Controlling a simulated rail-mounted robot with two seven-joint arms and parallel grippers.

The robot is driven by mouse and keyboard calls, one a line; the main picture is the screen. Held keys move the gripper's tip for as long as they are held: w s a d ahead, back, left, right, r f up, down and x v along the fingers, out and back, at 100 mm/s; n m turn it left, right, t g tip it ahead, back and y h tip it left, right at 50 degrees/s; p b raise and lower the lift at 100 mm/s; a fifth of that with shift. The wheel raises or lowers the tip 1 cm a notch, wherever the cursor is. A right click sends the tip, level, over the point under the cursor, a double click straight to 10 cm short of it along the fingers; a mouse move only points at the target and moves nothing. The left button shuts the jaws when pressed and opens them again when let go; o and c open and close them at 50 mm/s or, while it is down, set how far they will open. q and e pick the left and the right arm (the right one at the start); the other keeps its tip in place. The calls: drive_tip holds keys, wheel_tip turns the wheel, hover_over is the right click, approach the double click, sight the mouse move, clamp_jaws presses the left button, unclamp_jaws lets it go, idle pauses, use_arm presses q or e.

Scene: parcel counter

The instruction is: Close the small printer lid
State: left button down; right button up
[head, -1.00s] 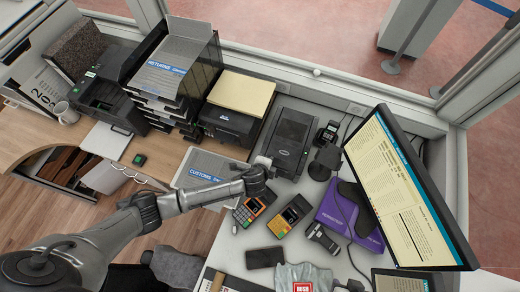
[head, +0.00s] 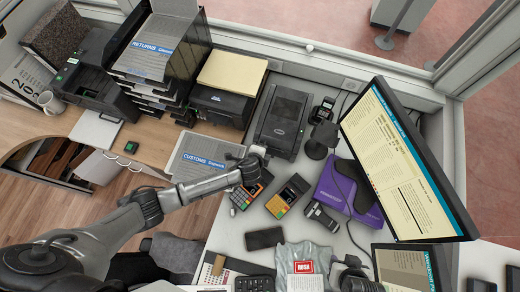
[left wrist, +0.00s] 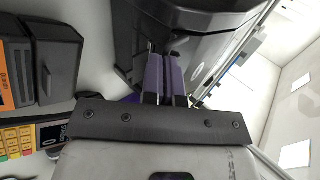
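The small printer (head: 283,122) is a dark grey box at the back of the counter, seen from above in the head view. Its lid (head: 286,112) lies over the top; I cannot tell whether it is fully down. My left gripper (head: 255,155) is at the printer's front left corner. In the left wrist view, its two purple fingers (left wrist: 165,75) are side by side with almost no gap and nothing visible between them. The printer's dark rounded body (left wrist: 200,30) is just beyond the fingertips; contact is unclear.
Two card terminals (head: 288,195) (head: 246,190) stand in front of the printer. A black scanner stand (head: 321,140) and a monitor (head: 405,165) are to the right. A larger printer with yellow paper (head: 228,90) stands at the left.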

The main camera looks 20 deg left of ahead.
use_arm(q)
drive_tip(key=p+v, duration=0.4)
drive_tip(key=v, duration=0.8)
drive_tip(key=shift+s+f+p, duration=0.2)
drive_tip(key=shift+s+p, duration=0.1)
drive_tip(key=shift+s, duration=0.3)
